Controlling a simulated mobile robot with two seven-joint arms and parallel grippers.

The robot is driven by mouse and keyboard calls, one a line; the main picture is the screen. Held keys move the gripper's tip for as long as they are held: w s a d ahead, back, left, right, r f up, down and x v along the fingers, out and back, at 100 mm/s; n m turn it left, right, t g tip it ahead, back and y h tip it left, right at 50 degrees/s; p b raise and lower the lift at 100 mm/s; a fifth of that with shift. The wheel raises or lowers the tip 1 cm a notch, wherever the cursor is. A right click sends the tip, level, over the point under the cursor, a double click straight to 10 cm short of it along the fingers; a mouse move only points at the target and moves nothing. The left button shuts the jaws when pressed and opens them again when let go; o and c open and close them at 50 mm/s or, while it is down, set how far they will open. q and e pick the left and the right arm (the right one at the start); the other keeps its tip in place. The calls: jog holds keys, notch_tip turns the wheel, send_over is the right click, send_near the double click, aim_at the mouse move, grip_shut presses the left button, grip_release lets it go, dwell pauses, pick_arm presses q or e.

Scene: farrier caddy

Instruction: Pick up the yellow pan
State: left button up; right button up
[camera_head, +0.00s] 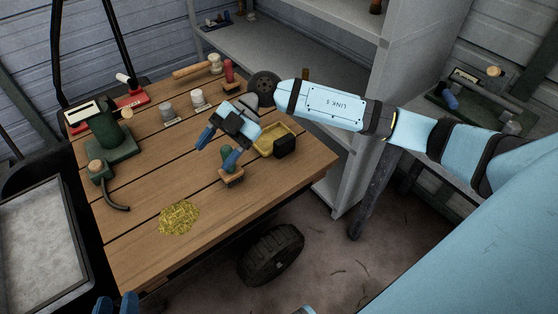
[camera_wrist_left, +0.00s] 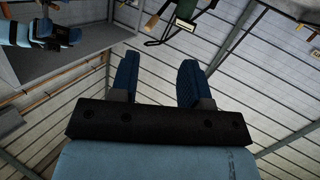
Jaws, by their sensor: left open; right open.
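The yellow pan (camera_head: 265,148) lies on the wooden table near its right edge. A black block (camera_head: 284,146) covers its right part; I cannot tell whether it belongs to the pan. My left gripper (camera_head: 115,304) is at the bottom left edge of the head view, far from the pan. In the left wrist view its fingers (camera_wrist_left: 157,82) are apart with nothing between them.
A yellow heap (camera_head: 179,217) lies near the front of the table (camera_head: 150,185). Two small jars (camera_head: 182,106), a green tool (camera_head: 107,135) and a grey tray (camera_head: 40,245) are leftward.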

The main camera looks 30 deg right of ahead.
jog(key=w+d+f+m+t+h+b, duration=0.1)
jog(key=w+d+f+h+b, duration=0.15)
jog(key=d, duration=0.25)
jog(key=w+d+f+m+h+b, duration=0.1)
jog(key=w+d+h+b, duration=0.1)
jog(key=d+h, duration=0.25)
jog(key=m+t+h+b, duration=0.1)
jog(key=m+h+b, duration=0.4)
jog(key=b, duration=0.1)
send_over(284, 138)
jog(key=f, duration=0.6)
jog(key=shift+s+d+f, duration=0.1)
jog(key=shift+s+d, duration=0.1)
jog(key=shift+s, duration=0.1)
jog(key=shift+f, duration=0.5)
jog(key=f+b, duration=0.1)
jog(key=f, duration=0.3)
jog(key=shift+w+a+f+b, duration=0.15)
jog(key=shift+w+a+b, duration=0.05)
jog(key=shift+b, duration=0.2)
grip_shut()
pick_arm(q)
jog(key=d+t+h, duration=0.1)
jog(key=d+f+t+h, duration=0.1)
jog(key=d+h, duration=0.1)
jog(key=shift+s+t, duration=0.15)
jog(key=shift+t, duration=0.15)
pick_arm(e)
jog(key=shift+r, duration=0.2)
